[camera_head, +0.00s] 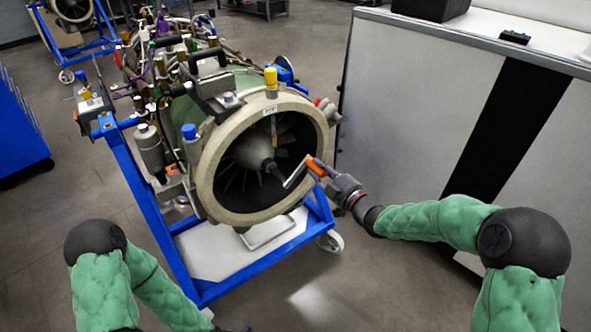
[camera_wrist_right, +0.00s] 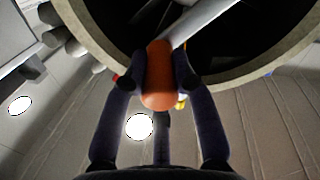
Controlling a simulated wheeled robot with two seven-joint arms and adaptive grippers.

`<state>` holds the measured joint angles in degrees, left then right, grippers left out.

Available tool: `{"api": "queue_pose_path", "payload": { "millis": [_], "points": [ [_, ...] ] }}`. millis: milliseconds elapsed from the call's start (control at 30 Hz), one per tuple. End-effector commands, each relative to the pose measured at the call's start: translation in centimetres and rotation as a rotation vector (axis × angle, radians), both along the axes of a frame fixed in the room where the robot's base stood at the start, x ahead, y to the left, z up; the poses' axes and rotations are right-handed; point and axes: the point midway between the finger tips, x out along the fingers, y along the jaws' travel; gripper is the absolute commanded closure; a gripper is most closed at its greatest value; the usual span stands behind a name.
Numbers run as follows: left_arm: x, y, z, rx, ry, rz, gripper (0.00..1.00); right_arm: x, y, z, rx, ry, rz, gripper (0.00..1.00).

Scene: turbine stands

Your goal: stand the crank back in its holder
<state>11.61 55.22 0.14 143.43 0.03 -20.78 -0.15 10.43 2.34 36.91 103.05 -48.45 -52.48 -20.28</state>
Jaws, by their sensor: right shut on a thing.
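The crank has an orange handle and a pale metal arm (camera_head: 296,174). My right gripper (camera_head: 318,169) is shut on the orange handle, in front of the turbine's open round mouth (camera_head: 205,180). In the right wrist view the handle (camera_wrist_right: 158,80) sits between the fingers, and the metal arm (camera_wrist_right: 208,20) runs up to the right. The crank's far end is at or close to the dark tip of the turbine's cone (camera_head: 252,152); I cannot tell whether they touch. I cannot make out the crank's holder. My left arm is at the lower left, its fingers out of view.
The turbine rests on a blue wheeled stand (camera_head: 150,205) with a white tray (camera_head: 215,250) below. A grey cabinet (camera_head: 420,110) with a dark stripe stands close on the right. A blue cabinet (camera_head: 20,130) is at the left. The floor in front is clear.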

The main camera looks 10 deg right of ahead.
Motion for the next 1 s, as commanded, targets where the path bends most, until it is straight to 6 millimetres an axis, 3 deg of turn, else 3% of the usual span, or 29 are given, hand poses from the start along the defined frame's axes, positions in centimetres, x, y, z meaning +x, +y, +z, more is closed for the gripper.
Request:
{"api": "queue_pose_path", "payload": {
  "millis": [367,1000],
  "points": [
    [0.0,0.0,-0.1,0.000,0.000,0.000,0.00,-0.4,-0.3,0.1,0.001,-0.002,-0.001,1.00],
    [0.0,0.0,-0.5,0.000,0.000,0.000,0.00,-3.2,-1.8,0.1,0.001,-0.004,-0.002,1.00]
  ]
}}
